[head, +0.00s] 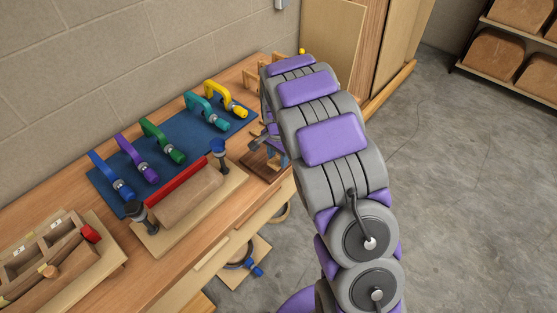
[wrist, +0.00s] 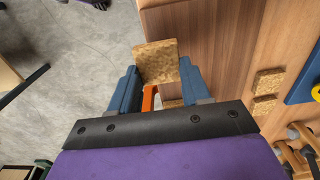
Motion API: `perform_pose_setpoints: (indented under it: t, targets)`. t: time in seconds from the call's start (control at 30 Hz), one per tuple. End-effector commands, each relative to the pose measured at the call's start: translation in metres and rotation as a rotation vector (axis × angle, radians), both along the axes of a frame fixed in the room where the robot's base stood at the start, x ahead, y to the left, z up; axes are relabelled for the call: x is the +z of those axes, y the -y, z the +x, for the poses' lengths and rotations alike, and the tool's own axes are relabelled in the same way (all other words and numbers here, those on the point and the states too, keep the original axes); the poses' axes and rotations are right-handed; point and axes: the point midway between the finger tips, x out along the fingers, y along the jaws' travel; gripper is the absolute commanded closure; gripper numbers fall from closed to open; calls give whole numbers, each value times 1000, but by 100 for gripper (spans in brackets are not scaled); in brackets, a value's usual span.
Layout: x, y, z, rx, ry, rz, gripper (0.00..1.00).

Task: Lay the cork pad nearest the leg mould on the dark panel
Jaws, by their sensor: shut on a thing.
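My gripper (wrist: 158,72) has blue fingers shut on a square, speckled tan cork pad (wrist: 157,58). The pad sticks out past the fingertips beside the wooden bench. Two more cork pads lie on the bench top, one (wrist: 268,82) above the other (wrist: 264,104) in the wrist view. In the head view, my arm hides most of my gripper and the held pad. A dark brown panel (head: 258,166) lies on the bench just left of my arm, partly covered by it. A rounded wooden form with a red strip (head: 188,192), perhaps the leg mould, rests on a pale board left of the panel.
A blue mat (head: 128,192) at the back holds several coloured clamps. A wooden jig (head: 52,258) stands at the bench's left end. An orange piece (wrist: 148,98) shows between my fingers. Open grey floor (head: 450,200) lies right of my arm, with shelves at the far right.

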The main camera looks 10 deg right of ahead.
Motion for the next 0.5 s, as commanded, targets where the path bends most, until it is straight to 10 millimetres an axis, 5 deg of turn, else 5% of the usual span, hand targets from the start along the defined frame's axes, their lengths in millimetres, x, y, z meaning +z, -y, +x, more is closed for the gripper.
perform_pose_setpoints:
  t: [0.3, 0.5]
  targets:
    - [-4, 6, 19, 0, 0, 0, 81]
    - [-30, 6, 19, 0, -1, 1, 81]
